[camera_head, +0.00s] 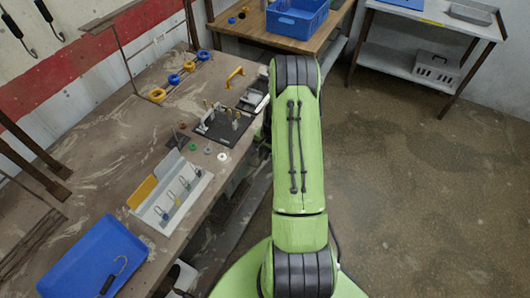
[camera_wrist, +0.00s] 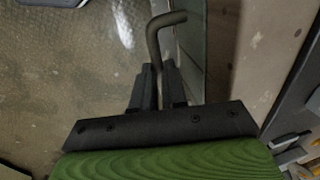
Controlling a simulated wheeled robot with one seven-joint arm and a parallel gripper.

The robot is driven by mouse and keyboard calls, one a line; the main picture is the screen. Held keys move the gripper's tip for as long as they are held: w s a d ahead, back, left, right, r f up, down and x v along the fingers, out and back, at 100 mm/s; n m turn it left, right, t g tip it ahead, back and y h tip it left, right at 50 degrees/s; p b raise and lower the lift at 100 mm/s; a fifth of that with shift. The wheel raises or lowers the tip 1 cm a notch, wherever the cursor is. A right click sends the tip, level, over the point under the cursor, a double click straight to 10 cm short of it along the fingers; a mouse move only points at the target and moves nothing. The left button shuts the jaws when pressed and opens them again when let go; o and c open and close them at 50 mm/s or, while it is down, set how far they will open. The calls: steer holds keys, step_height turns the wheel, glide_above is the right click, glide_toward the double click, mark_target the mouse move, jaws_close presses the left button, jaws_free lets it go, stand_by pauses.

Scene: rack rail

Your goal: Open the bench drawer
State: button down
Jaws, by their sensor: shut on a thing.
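In the wrist view, a bent dark metal handle (camera_wrist: 154,36) curves up from between the fingers of my gripper (camera_wrist: 158,78). The gripper is shut on this handle. A narrow grey-green panel (camera_wrist: 191,38), which looks like the bench drawer's front, runs just right of the handle. How far the drawer stands out I cannot tell. In the head view, my green arm reaches along the right side of the workbench (camera_head: 100,122) and hides the gripper and the handle.
The bench carries a blue tray (camera_head: 95,262), a white rack with hooks (camera_head: 172,196), a black fixture board (camera_head: 222,127) and a yellow handle (camera_head: 235,77). A wooden table with a blue crate (camera_head: 297,18) stands behind. The floor (camera_head: 430,180) to the right is clear.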

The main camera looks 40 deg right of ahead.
steer(key=shift+s, duration=0.15)
steer(key=s+d+b, duration=0.1)
steer(key=s+d, duration=0.3)
steer(key=s, duration=0.7)
steer(key=s+d+b, duration=0.2)
steer(key=s+d, duration=0.2)
steer(key=s, duration=0.7)
steer(key=shift+s, duration=0.2)
steer(key=c, duration=1.2)
jaws_free()
steer(key=shift+o, duration=0.2)
step_height(320, 180, up, 16)
steer(key=s+d+p, duration=0.1)
steer(key=s+p, duration=0.1)
steer(key=shift+s+f+p, duration=0.25)
steer(key=shift+s+p, duration=0.1)
steer(key=shift+p, duration=0.05)
